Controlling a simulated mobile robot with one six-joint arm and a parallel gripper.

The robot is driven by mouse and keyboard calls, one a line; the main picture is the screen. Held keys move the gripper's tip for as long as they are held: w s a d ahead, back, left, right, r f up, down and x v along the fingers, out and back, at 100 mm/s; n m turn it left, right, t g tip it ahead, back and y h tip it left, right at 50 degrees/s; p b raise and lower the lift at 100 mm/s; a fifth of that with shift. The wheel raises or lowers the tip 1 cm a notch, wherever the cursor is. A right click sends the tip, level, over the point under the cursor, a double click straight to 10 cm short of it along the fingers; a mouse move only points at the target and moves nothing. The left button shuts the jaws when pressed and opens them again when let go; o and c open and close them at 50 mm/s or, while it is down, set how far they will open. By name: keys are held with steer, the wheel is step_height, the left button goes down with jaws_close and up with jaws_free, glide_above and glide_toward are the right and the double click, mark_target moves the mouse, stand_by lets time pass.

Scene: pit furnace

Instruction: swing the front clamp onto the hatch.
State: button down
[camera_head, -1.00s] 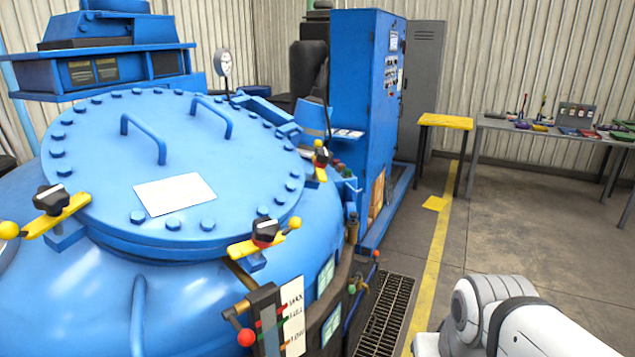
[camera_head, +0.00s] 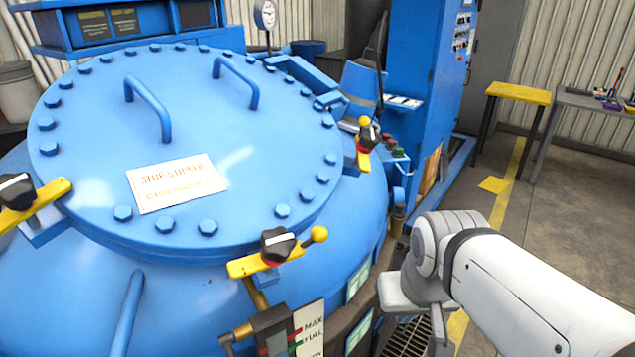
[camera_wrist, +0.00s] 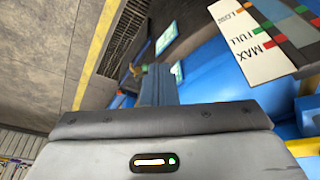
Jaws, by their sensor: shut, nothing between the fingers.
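The front clamp (camera_head: 243,267) is a yellow bar with a black knob and a ball-ended handle. In the head view it lies beside the near rim of the round blue hatch (camera_head: 200,110), roughly along the rim. The hatch is closed, with bolts around its edge and two handles on top. My gripper (camera_wrist: 158,73) is shut and empty in the wrist view, near the vessel's side and the level gauge (camera_wrist: 245,45).
Two similar clamps stand at the hatch's left (camera_head: 40,205) and right (camera_head: 364,150). The level gauge also shows below the front clamp (camera_head: 308,325). A blue cabinet (camera_head: 425,80) and a yellow-topped table (camera_head: 518,93) stand behind. Floor at the right is open.

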steer(key=w+a+r+n+g+p, duration=0.1)
steer(key=w+a+r+g, duration=0.1)
steer(key=w+a+r, duration=0.2)
steer(key=w+a+r+n+g+p, duration=0.1)
steer(key=w+a+r, duration=0.3)
steer(key=w+r, duration=0.5)
steer(key=w+a+r+n+g+y+p, duration=0.1)
steer(key=w+a+r+n+g, duration=0.1)
steer(key=w+a+r, duration=0.3)
step_height(320, 180, up, 5)
steer(key=shift+w+f+g, duration=0.15)
steer(key=shift+w+g, duration=0.65)
steer(key=shift+w, duration=0.05)
steer(key=shift+f, duration=0.1)
steer(key=s+d+x, duration=0.1)
steer(key=s+x, duration=0.1)
steer(key=x, duration=1)
steer(key=shift+s+p, duration=0.35)
steer(key=shift+s, duration=0.15)
steer(key=shift+a, duration=0.1)
